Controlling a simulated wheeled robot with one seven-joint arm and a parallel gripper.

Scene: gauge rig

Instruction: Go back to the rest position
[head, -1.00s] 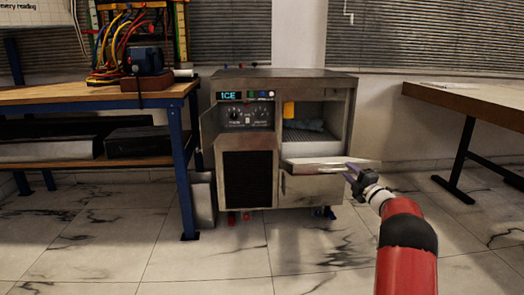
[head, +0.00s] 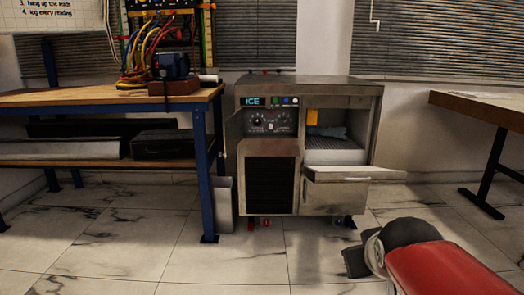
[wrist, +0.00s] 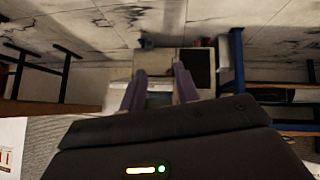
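The ice machine (head: 310,84) stands against the wall, with a lit ICE display. Its right-hand flap (head: 350,175) hangs open, folded down below a bin compartment. Inside the compartment are a yellow item (head: 312,117) and a blue-grey item (head: 328,132). My gripper shows in the wrist view (wrist: 158,88) as two purple fingers spread apart, with nothing between them. In the head view my gripper (head: 355,262) is a dark shape low at the right, in front of the machine and apart from the flap. Its fingertips are not clear there.
A workbench (head: 110,97) with blue legs, cables and a blue vise-like device stands left of the machine. Another table (head: 480,106) stands at the right. A grey bin (head: 222,203) sits beside the machine. The marble floor (head: 130,240) in front is clear.

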